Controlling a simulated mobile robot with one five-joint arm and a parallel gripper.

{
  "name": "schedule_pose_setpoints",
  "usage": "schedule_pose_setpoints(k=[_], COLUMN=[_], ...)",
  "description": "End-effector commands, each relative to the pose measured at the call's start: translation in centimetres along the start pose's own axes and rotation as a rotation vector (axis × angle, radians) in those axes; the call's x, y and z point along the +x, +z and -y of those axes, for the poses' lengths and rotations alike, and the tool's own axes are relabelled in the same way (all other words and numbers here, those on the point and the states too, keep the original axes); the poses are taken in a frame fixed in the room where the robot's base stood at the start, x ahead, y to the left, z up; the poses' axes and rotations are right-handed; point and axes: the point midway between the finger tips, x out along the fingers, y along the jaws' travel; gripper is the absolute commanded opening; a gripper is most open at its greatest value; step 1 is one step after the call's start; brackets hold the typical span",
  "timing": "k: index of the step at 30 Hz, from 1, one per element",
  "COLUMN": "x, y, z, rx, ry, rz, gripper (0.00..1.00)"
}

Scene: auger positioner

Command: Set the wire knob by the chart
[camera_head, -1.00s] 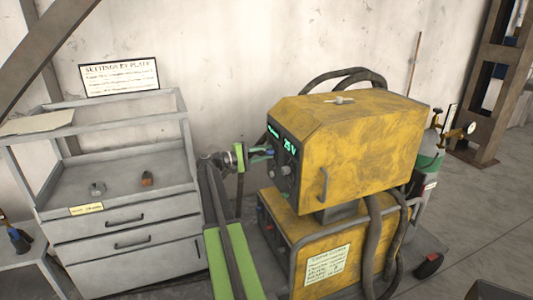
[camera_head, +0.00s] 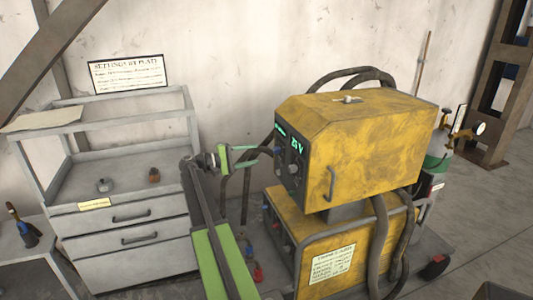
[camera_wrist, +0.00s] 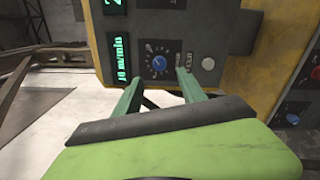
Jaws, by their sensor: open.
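The yellow wire feeder (camera_head: 365,135) has a dark front panel with green displays. In the wrist view, the blue wire knob (camera_wrist: 159,64) sits on a marked dial beside a display reading 10 m/min (camera_wrist: 121,58). My gripper (camera_head: 263,156) is open and empty in front of this panel. In the wrist view, my gripper's green fingers (camera_wrist: 158,83) stand to either side of the knob's line, with the knob beyond the tips and apart from them. The chart (camera_head: 126,74), headed settings by plate, is on the wall at the left; its smaller text is unreadable.
A grey drawer cabinet (camera_head: 140,240) with small parts on its shelf stands left of my arm. The yellow lower unit (camera_head: 335,235) carries a paper label (camera_head: 332,264). Thick dark hoses (camera_head: 378,240) hang beside it. A gas cylinder (camera_head: 436,160) stands behind on the right.

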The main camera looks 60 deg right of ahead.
Motion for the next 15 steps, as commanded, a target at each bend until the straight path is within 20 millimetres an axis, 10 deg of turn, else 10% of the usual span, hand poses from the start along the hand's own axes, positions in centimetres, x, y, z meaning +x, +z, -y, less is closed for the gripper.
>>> schedule_pose_setpoints(k=[6,15], x=[-5.7,-8.5], y=[-0.1,0.1], z=[0.0,0.1], rx=[0.0,0.0], ry=[0.0,-0.001], rz=[-0.003,0.001], gripper=[0.48,0.48])
